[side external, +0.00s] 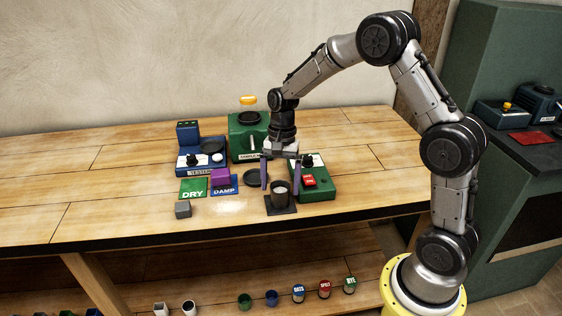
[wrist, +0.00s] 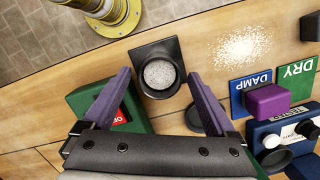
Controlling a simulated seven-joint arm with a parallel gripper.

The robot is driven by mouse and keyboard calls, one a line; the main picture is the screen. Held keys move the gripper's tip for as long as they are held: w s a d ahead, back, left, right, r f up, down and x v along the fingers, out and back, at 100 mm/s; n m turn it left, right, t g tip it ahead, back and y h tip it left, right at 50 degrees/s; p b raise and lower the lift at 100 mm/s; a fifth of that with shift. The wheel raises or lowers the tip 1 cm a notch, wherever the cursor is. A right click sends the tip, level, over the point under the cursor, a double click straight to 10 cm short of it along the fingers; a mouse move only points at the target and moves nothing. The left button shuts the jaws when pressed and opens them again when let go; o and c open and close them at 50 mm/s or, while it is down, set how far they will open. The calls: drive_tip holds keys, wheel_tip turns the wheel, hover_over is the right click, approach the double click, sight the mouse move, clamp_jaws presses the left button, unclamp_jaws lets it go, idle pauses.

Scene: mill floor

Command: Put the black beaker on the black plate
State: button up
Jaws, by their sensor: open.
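The black beaker (side external: 281,197) stands upright on a square black pad (side external: 271,211) near the table's front. In the wrist view the beaker (wrist: 158,91) holds pale grains, and the pad (wrist: 142,52) shows around it. A round black plate (side external: 256,178) lies behind and left of the beaker. It also shows in the wrist view (wrist: 203,121), partly hidden by a finger. My gripper (side external: 280,184) is open and points down, with its purple fingers on either side of the beaker near its rim. In the wrist view my gripper (wrist: 158,78) also appears apart from the beaker.
A green box with a red switch (side external: 309,181) stands close right of the beaker. Green DRY (side external: 193,188) and blue DAMP (side external: 224,191) cards, a purple block (side external: 220,177) and a grey block (side external: 183,209) lie left. Pale grains (wrist: 240,46) lie on the table. Blue and green machines stand behind.

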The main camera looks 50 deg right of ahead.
drive_tip(key=s+a+r+n+t, duration=0.1)
drive_tip(key=s+r+n+t, duration=0.3)
drive_tip(key=r, duration=1.2)
drive_tip(key=s+a+n+t, duration=0.1)
drive_tip(key=s+n, duration=0.3)
drive_tip(key=s, duration=0.6)
drive_tip(key=s+a+n+t+h, duration=0.1)
drive_tip(key=s+a+n, duration=0.2)
drive_tip(key=s, duration=0.6)
drive_tip(key=shift+s+a+r+n+h, duration=0.25)
drive_tip(key=shift+s+n+h, duration=0.1)
drive_tip(key=shift+n, duration=0.85)
